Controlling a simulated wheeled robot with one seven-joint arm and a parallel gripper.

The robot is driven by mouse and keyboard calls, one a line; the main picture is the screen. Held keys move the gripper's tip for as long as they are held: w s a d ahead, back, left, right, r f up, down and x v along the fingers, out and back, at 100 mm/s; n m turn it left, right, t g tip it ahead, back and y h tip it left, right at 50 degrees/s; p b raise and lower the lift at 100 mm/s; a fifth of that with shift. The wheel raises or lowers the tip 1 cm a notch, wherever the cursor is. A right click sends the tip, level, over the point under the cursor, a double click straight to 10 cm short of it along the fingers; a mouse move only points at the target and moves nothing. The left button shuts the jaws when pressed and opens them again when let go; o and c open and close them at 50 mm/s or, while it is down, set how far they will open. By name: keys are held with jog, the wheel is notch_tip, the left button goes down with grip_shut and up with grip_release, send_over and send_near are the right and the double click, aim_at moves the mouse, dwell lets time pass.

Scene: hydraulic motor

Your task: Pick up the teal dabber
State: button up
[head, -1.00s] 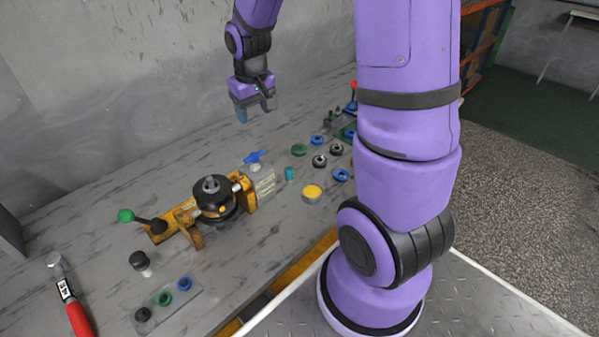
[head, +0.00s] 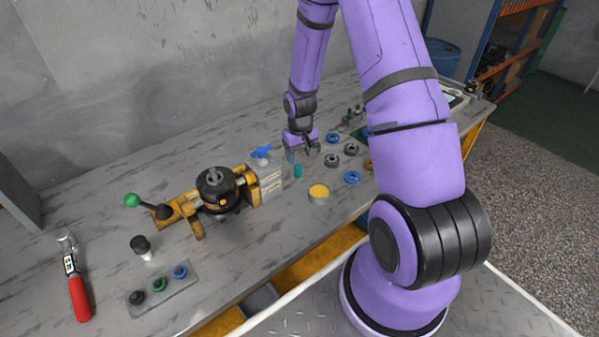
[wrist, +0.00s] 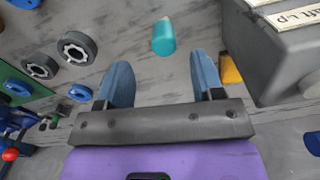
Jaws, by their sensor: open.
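The teal dabber (head: 298,171) is a small teal cylinder standing on the grey workbench, just right of the grey block with the blue valve handle. In the wrist view the dabber (wrist: 163,37) shows with a paler tip, ahead of the fingertips and roughly between their lines. My gripper (head: 301,153) is open and empty, above the bench just behind the dabber in the head view. In the wrist view its two blue fingers (wrist: 160,78) stand wide apart, and neither touches the dabber.
The grey block (head: 268,180) stands close to the dabber. A yellow-topped round tin (head: 318,193) is at its front right. Black and blue rings (head: 351,177) lie to the right. The motor in its yellow fixture (head: 216,190) is to the left.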

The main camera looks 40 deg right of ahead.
aim_at(298, 166)
jog(key=shift+w+a+f, duration=0.1)
jog(key=shift+a+f, duration=0.05)
jog(key=shift+f, duration=1.8)
jog(key=shift+w+a+f, duration=0.1)
jog(key=shift+f, duration=1.85)
jog(key=shift+c, duration=0.2)
jog(key=c, duration=1)
